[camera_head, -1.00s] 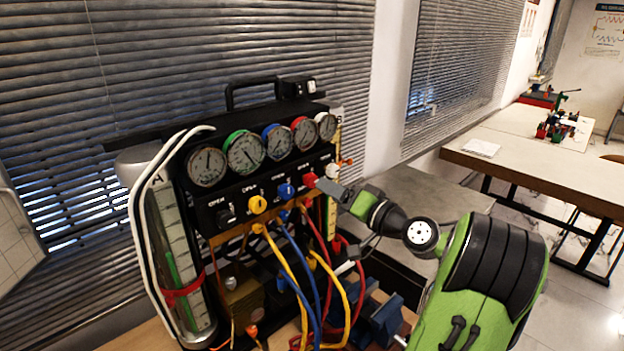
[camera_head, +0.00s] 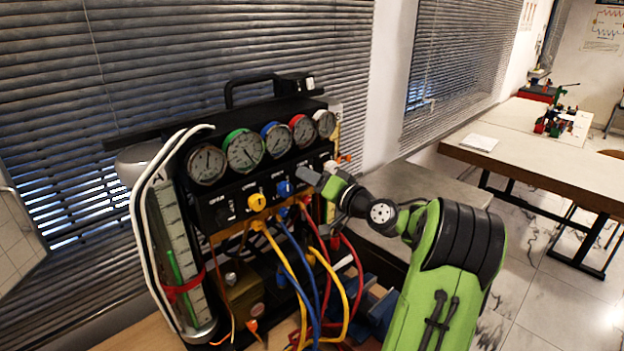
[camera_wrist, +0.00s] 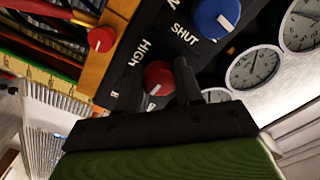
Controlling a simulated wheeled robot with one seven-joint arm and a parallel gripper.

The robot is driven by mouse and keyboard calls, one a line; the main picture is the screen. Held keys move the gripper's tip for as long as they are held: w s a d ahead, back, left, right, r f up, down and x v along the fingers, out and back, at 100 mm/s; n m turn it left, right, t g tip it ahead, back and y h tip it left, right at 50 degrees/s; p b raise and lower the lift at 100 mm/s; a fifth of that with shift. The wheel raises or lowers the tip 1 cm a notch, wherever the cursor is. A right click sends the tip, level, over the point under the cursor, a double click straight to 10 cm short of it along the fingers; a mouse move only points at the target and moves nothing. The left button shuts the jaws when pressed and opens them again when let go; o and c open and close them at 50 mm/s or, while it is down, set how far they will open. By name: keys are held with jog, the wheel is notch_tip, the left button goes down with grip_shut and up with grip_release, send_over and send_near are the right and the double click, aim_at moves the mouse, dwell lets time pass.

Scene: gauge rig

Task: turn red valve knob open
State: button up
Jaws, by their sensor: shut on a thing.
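The red valve knob (camera_wrist: 158,77) shows in the wrist view between the two dark fingers of my gripper (camera_wrist: 160,82), which is shut on it. In the head view my gripper (camera_head: 312,176) is at the right part of the gauge rig's front panel (camera_head: 240,205) and hides the red knob. The blue knob (camera_head: 285,188) is just left of my gripper; it also shows in the wrist view (camera_wrist: 217,17) beside the word SHUT. The yellow knob (camera_head: 257,201) and black knob (camera_head: 224,214) are further left.
A row of several round gauges (camera_head: 244,151) runs above the knobs. Yellow, blue and red hoses (camera_head: 318,285) hang below the panel. A smaller red knob (camera_wrist: 101,39) shows in the wrist view. A wooden table (camera_head: 545,165) stands at the back right.

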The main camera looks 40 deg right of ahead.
jog(key=shift+f+b, duration=0.15)
jog(key=shift+b, duration=0.4)
jog(key=n+b, duration=0.3)
jog(key=b, duration=0.1)
jog(key=shift+f+b, duration=0.2)
jog(key=shift+b, duration=0.1)
jog(key=n+b, duration=0.5)
jog(key=b, duration=0.2)
jog(key=shift+n, duration=0.3)
jog(key=n+b, duration=0.4)
jog(key=shift+r, duration=0.1)
jog(key=n+b, duration=0.3)
jog(key=n, duration=0.2)
jog(key=shift+r, duration=0.1)
jog(key=shift+n, duration=0.3)
jog(key=o, duration=1)
jog(key=shift+r, duration=0.1)
